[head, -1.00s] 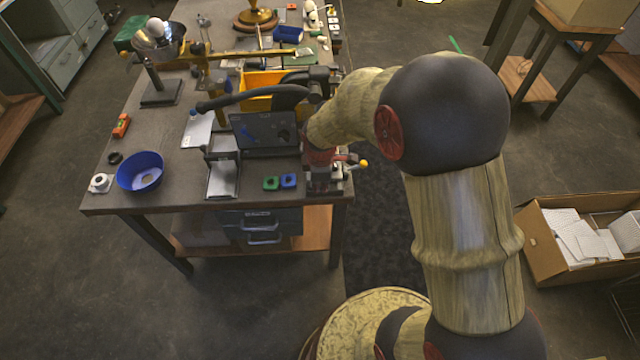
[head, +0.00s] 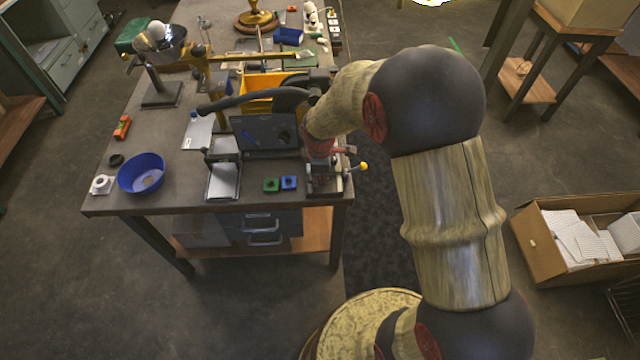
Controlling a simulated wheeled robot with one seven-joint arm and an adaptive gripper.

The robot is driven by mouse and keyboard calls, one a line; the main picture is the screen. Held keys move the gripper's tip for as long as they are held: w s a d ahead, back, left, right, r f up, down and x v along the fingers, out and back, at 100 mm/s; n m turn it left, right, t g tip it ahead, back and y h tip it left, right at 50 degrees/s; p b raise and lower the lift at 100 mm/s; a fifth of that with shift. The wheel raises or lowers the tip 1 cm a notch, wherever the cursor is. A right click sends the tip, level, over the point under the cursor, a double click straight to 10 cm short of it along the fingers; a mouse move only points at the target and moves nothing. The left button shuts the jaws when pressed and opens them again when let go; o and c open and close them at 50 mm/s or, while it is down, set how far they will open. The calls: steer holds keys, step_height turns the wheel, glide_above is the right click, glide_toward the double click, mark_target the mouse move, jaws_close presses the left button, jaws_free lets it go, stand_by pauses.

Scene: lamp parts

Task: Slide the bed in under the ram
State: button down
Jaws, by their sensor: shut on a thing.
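My gripper (head: 321,160) is at the near right corner of the bench, at the end of my arm, which comes in from the right. It is over a small grey metal fixture (head: 323,184) that looks like the press bed and its base. A yellow ball knob (head: 364,165) sticks out on the right of the fixture. My gripper is shut on a part there, seemingly the bed, but its fingertips are mostly hidden by its own body. The ram cannot be made out clearly, and I cannot tell how far the bed sits beneath it.
Green and blue small blocks (head: 280,184) lie just left of the fixture. A grey plate on a stand (head: 223,180), a dark screen-like panel (head: 265,132), a yellow bin (head: 268,90) and a blue bowl (head: 141,174) stand on the bench (head: 190,185).

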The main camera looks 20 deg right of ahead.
steer(key=w, duration=0.2)
steer(key=w+d, duration=0.1)
steer(key=w, duration=0.1)
steer(key=shift+w+d+p, duration=0.2)
steer(key=shift+w+p, duration=0.1)
steer(key=shift+r, duration=0.1)
steer(key=shift+w, duration=0.1)
steer(key=c, duration=1.9)
jaws_free()
step_height(320, 180, up, 12)
steer(key=s, duration=0.2)
steer(key=shift+a, duration=0.3)
